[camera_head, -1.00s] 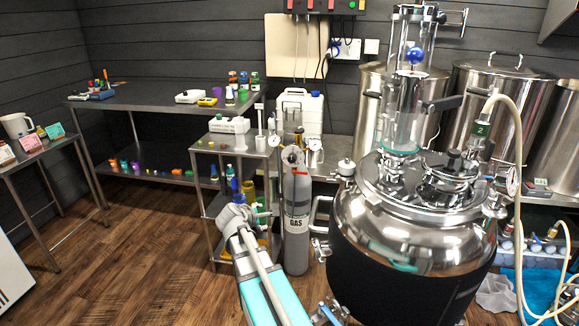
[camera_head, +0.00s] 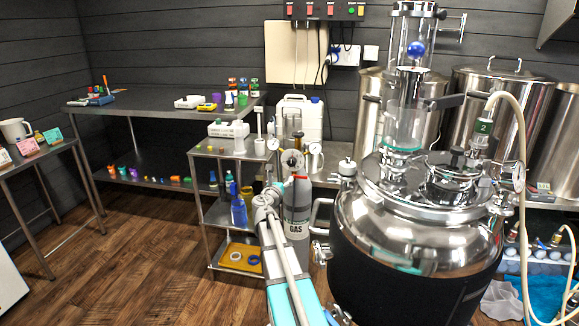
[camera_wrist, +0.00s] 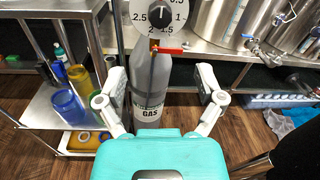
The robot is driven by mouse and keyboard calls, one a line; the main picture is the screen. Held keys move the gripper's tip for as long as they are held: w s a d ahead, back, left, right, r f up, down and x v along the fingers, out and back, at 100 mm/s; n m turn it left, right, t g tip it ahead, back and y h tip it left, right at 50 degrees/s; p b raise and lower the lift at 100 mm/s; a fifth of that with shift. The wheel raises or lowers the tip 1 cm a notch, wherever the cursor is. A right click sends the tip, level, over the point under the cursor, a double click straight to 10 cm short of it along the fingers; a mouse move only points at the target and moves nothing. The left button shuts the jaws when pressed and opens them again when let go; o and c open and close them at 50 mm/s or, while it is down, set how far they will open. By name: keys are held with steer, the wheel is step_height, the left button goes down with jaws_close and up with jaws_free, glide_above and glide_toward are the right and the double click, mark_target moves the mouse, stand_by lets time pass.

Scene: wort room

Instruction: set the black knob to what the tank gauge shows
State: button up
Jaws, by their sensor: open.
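The black knob (camera_wrist: 161,14) is at the top edge of the wrist view, in the middle of a pale round dial (camera_wrist: 139,15) marked 0.5 to 2.5. The dial stands over the grey gas cylinder (camera_wrist: 150,78), and its top is cut off. In the head view the cylinder (camera_head: 298,208) stands left of the steel tank (camera_head: 420,226).
A red handle (camera_wrist: 168,49) sits just under the dial. A pale hose (camera_head: 523,120) hangs at the tank's right. Wooden floor (camera_head: 150,240) lies clear at the left.

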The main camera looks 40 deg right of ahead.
mark_target(291, 164)
steer(key=x, duration=1.3)
steer(key=shift+w+d, duration=0.2)
steer(key=shift+d, duration=0.15)
